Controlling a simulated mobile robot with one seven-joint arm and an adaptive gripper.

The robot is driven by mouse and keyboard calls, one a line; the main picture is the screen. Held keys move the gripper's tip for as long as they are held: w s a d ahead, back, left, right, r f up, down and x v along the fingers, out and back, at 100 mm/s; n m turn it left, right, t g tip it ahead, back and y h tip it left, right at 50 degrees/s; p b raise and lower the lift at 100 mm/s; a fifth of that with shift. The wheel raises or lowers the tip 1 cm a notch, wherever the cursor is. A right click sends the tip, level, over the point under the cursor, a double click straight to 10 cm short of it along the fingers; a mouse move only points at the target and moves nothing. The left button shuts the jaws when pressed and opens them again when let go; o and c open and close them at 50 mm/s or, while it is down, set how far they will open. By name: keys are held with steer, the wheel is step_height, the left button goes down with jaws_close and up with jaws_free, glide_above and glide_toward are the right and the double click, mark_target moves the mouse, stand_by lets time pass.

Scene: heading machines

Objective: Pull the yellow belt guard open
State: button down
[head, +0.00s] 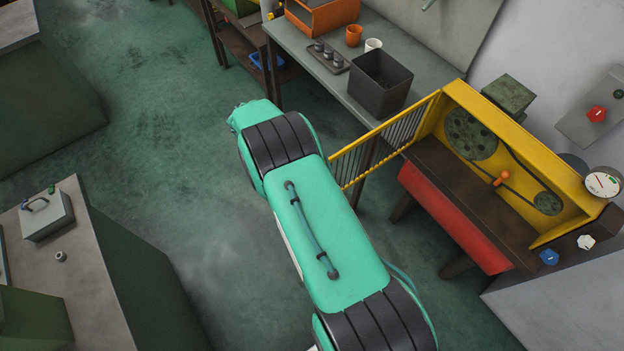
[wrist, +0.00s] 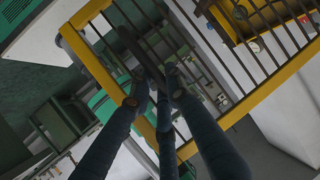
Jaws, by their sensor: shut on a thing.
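The yellow belt guard (head: 386,125) is a barred frame on the yellow machine housing (head: 560,165). In the head view it stands swung out to the left, with the housing's front uncovered. Two green pulleys (head: 470,134) and a dark belt show inside. My arm covers the guard's outer end and hides my gripper in the head view. In the wrist view my gripper (wrist: 155,76) is closed around a dark bar at the guard (wrist: 250,101). The exact contact is dark and partly hidden by the fingers.
A grey bench (head: 330,80) with a dark open bin (head: 380,84) and cups stands behind the guard. A red panel (head: 453,218) fronts the machine. A grey bench (head: 75,285) is at lower left. The green floor (head: 180,140) left of my arm is clear.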

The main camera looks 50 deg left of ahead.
steer(key=c, duration=1.6)
jaws_free()
steer(key=shift+c, duration=0.2)
steer(key=shift+a, duration=0.1)
steer(key=v, duration=0.7)
steer(key=shift+a, duration=0.15)
steer(key=shift+s, duration=0.1)
